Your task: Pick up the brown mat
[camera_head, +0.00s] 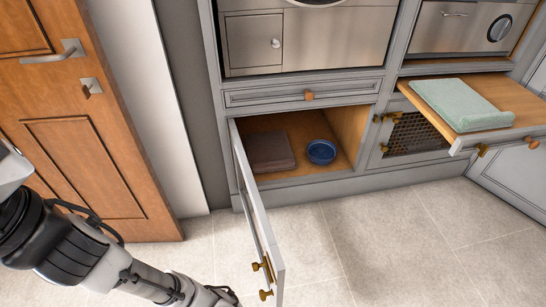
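The brown mat (271,152) is a flat, folded-looking, dark brown piece. It lies on the wooden floor of the open low cabinet (303,174), at the left side of the compartment. The open cabinet door (257,215) swings out toward me, just left of the opening. My arm enters at the lower left and runs to the bottom edge, left of this door and well short of the mat. My gripper is not in view; the arm's end is cut off by the frame.
A blue bowl (321,152) stands right of the mat in the same compartment. A pulled-out wooden shelf (432,104) with a folded green cloth (463,103) juts out at the right. A closed drawer (345,91) is above the compartment. The tiled floor (390,245) in front is clear.

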